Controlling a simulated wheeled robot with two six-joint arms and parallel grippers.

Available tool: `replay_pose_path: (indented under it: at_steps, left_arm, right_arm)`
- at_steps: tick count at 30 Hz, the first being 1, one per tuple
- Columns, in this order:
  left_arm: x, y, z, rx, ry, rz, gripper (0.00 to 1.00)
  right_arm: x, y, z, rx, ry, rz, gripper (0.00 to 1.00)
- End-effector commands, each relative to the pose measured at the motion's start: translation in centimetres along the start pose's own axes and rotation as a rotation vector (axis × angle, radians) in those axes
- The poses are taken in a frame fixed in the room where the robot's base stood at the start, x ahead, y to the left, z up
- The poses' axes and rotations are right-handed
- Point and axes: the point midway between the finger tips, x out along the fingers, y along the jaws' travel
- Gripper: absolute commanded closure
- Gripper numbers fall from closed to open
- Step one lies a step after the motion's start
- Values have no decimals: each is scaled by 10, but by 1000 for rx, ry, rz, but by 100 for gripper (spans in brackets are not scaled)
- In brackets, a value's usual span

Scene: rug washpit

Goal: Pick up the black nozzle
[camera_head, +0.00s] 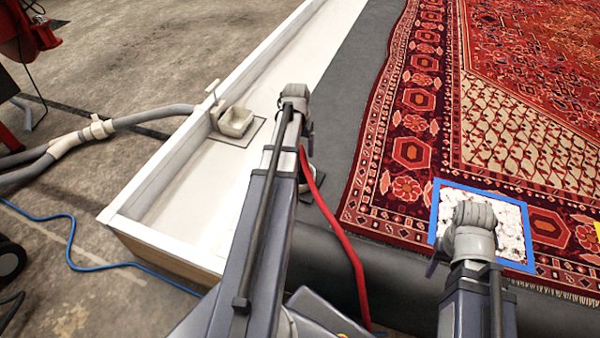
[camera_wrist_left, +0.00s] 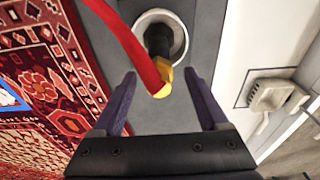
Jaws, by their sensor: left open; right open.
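The black nozzle (camera_wrist_left: 158,40) shows in the left wrist view, with its upper part inside a pale round ring (camera_wrist_left: 160,35). A yellow fitting (camera_wrist_left: 163,80) joins it to a red hose (camera_wrist_left: 125,35). My left gripper (camera_wrist_left: 163,97) is open, its two fingers apart on either side of the yellow fitting's line, with nothing seen held. In the head view my left gripper (camera_head: 297,97) is over the grey strip beside the rug, and my arm hides the nozzle. My right gripper (camera_head: 473,220) is open over a white patch, its fingertips mostly hidden.
The red patterned rug (camera_head: 400,150) lies at the right, with a blue-taped white patch (camera_head: 508,215). A white-walled trough (camera_head: 150,190) runs along the left, holding a drain fitting (camera_head: 236,122). Grey hoses (camera_head: 150,115) and a blue cable (camera_head: 75,240) lie on the concrete floor.

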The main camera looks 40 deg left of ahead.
Motion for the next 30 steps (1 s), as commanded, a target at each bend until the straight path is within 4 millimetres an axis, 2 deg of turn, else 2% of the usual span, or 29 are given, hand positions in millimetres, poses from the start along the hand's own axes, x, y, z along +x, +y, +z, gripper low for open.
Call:
replay_pose_path:
  at_steps: [1,6,15,30]
  left_arm:
    - [14,1,2,0,0,0,24]
    - [30,1,1,0,0,0,24]
    - [29,1,1,0,0,0,25]
    - [30,1,1,0,0,0,81]
  right_arm:
    - [14,-2,-1,0,0,-1,50]
    - [30,-3,-2,5,0,-1,50]
    - [29,-3,-2,6,0,-1,50]
    - [29,-3,-2,6,0,-1,50]
